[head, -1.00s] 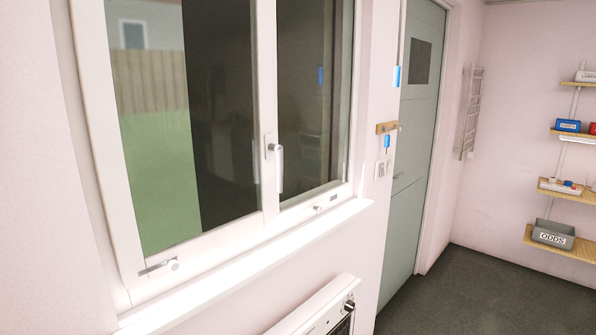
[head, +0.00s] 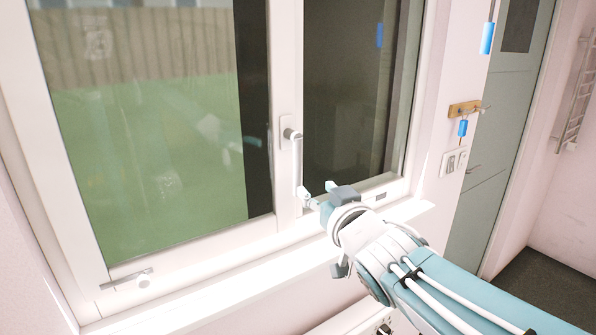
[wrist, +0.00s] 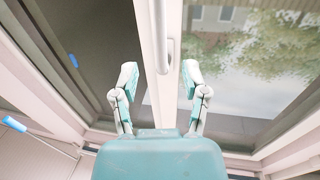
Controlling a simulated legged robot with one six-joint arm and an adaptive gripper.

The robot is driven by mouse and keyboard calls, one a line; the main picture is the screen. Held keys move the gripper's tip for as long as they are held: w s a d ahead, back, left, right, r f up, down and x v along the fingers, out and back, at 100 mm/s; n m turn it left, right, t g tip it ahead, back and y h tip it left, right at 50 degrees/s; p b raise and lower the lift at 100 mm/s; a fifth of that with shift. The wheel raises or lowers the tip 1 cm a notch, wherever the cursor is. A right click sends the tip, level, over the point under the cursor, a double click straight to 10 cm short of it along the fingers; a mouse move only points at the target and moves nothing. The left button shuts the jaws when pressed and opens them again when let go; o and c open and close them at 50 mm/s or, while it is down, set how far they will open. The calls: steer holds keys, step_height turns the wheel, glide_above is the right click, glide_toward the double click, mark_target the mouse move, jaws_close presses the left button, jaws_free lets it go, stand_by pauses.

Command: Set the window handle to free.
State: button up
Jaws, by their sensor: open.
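The window handle (head: 297,165) is a light grey lever on the middle post of the white window frame. It hangs down from its pivot in the head view. In the wrist view its lower part (wrist: 163,50) shows between the tips of my fingers, running out of the top edge. My gripper (head: 316,194) is at the lower end of the handle in the head view. In the wrist view my gripper (wrist: 159,74) is open, with one finger on each side of the handle. I see a gap on both sides, and the fingers do not hold it.
The white sill (head: 225,276) runs below the window, under my gripper. A small stay (head: 130,280) sits on the lower left frame. To the right, a wooden hook rail (head: 464,108) with a blue tag, switches (head: 453,161) and a grey-green door (head: 492,170).

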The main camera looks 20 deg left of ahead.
mark_target(299, 173)
steer(key=x, duration=0.9)
steer(key=shift+w+a+f, duration=0.1)
steer(key=shift+w+a, duration=0.05)
steer(key=shift+a, duration=0.05)
jaws_close()
